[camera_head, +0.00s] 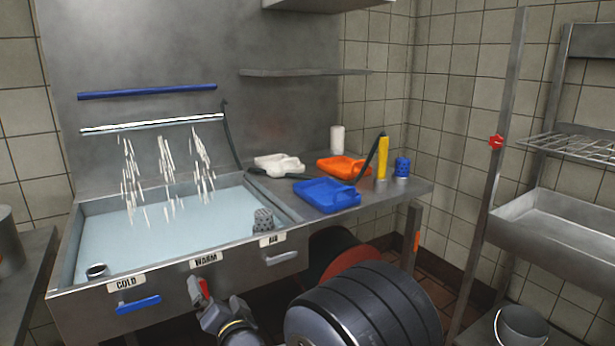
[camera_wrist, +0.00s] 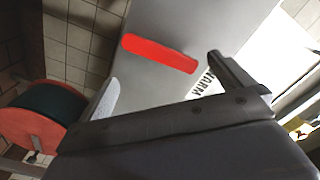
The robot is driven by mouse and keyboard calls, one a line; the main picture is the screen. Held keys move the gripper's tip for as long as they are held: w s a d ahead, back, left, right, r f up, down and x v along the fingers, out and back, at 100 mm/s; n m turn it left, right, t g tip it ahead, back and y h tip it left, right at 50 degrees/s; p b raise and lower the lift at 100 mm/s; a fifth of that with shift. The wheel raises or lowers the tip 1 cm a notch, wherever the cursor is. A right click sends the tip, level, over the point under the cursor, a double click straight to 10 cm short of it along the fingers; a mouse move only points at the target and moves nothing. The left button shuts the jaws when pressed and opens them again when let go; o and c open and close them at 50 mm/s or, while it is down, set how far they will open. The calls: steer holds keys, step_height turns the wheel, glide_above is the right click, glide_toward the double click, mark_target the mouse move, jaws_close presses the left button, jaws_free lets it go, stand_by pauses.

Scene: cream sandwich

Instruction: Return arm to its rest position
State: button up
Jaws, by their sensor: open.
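My gripper (camera_head: 205,300) is low in front of the sink, near the red WARM handle (camera_head: 204,287). In the wrist view my gripper (camera_wrist: 167,88) has its two fingers wide apart, with nothing seen held between them. The red handle (camera_wrist: 160,53) lies across the grey sink front just beyond the fingers. I cannot tell whether a finger touches it. Part of the WARM label (camera_wrist: 206,82) shows beside the right finger.
The sink (camera_head: 75,235) holds water, with streams falling into it. A blue COLD handle (camera_head: 138,305) is on its front. White (camera_head: 279,163), orange (camera_head: 340,167) and blue (camera_head: 326,194) containers lie on the counter (camera_head: 400,190). A rack (camera_head: 560,228) stands right.

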steer(key=shift+w+d+r+n+p, duration=0.1)
steer(key=shift+r+n+p, duration=0.15)
steer(key=shift+n+p, duration=0.8)
steer(key=shift+w+d+r+n+p, duration=0.15)
steer(key=shift+r+n+p, duration=0.3)
steer(key=shift+p, duration=1.05)
steer(key=shift+s+d+r+n+p, duration=0.1)
steer(key=shift+n+p, duration=0.8)
steer(key=shift+p, duration=0.4)
steer(key=n+p, duration=0.2)
steer(key=p, duration=0.2)
steer(key=r+n+p, duration=0.1)
steer(key=n+p, duration=0.1)
steer(key=p, duration=0.1)
steer(key=shift+w+d+n+p, duration=0.1)
steer(key=shift+d+n+p, duration=0.05)
steer(key=shift+n+p, duration=0.2)
steer(key=shift+s+d+f, duration=0.15)
steer(key=shift+s+d, duration=0.05)
steer(key=shift+s, duration=0.15)
steer(key=shift+d, duration=0.15)
